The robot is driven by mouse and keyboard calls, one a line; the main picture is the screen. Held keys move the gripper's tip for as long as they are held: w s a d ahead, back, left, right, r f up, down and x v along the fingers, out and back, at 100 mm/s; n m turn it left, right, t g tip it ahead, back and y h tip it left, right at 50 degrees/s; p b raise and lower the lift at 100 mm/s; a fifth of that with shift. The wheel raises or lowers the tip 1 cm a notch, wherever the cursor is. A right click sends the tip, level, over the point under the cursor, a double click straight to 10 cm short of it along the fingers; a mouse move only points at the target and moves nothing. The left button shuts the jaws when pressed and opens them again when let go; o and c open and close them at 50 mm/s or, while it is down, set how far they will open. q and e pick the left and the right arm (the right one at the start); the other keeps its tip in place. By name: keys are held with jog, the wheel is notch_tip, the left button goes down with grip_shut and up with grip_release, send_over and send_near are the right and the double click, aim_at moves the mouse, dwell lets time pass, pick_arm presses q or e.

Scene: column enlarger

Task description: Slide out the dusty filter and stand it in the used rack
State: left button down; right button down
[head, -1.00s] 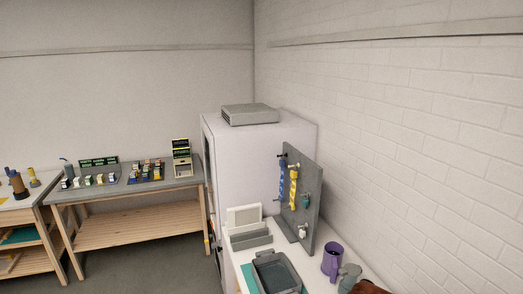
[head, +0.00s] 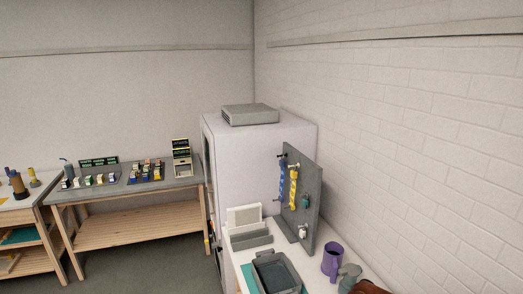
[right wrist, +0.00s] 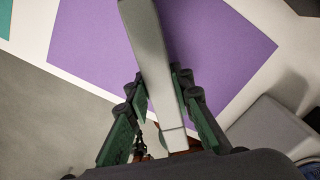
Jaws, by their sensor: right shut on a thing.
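In the right wrist view, my right gripper (right wrist: 160,88) has its green fingers closed on the sides of a long, narrow grey piece (right wrist: 147,50). It runs from the top edge down between the fingers and has a small end block near the palm. It may be the filter seen edge-on; I cannot tell, and no dust shows. In the head view, a pale framed panel (head: 244,216) stands upright on the white bench behind a low grey holder (head: 250,240). I cannot tell whether either belongs to the used rack. Neither gripper shows in the head view.
A purple mat (right wrist: 225,55) lies under my right gripper, with a grey block (right wrist: 265,125) at right. The head view shows a grey tray (head: 277,272), an upright pegboard (head: 304,215), a purple mug (head: 331,259) and a tall white cabinet (head: 245,155) behind.

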jog(key=shift+r, duration=0.1)
jog(key=shift+r+p, duration=1.35)
jog(key=shift+r, duration=1.6)
